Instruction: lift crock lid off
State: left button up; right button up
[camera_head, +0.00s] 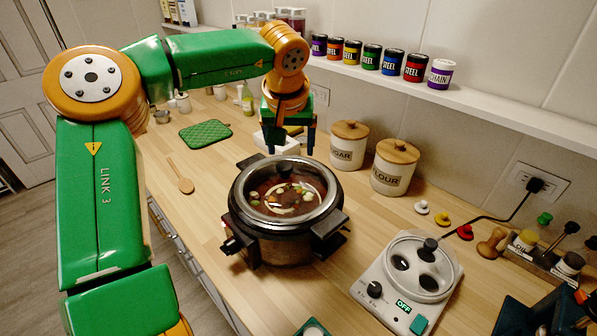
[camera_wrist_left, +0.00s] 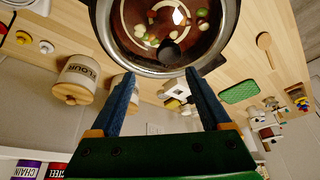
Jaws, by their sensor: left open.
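The slow crock (camera_head: 283,237) stands on the wooden counter with its glass lid (camera_head: 312,187) on top. Stew with vegetable pieces shows through the glass. The lid's dark knob (camera_head: 284,171) is at its middle and also shows in the left wrist view (camera_wrist_left: 170,53). My left gripper (camera_head: 290,150) is open, pointing down over the far side of the lid. In the left wrist view its two blue fingers (camera_wrist_left: 162,73) are apart and empty, with the knob just beyond the tips, between their lines. I cannot tell whether the tips touch the lid.
Sugar (camera_head: 348,147) and flour (camera_head: 394,167) canisters stand right of the crock. A white appliance with a round top (camera_head: 410,275) is at front right. A wooden spoon (camera_head: 181,177) and green mat (camera_head: 205,134) lie left.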

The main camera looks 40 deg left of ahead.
aim_at(285, 165)
pick_arm(q)
jog(key=shift+s+a+f+p, duration=0.3)
jog(key=shift+s+f, duration=0.15)
jog(key=shift+f, duration=0.15)
jog(key=shift+s+a+f+p, duration=0.25)
jog(key=shift+s+f, duration=0.15)
jog(key=shift+f, duration=0.2)
jog(key=shift+x, duration=1.2)
jog(key=shift+w+f, duration=0.15)
jog(key=shift+w, duration=0.3)
jog(key=c, duration=1)
grip_shut()
pick_arm(e)
jog(key=shift+s+r, duration=0.5)
jog(key=shift+r, duration=0.3)
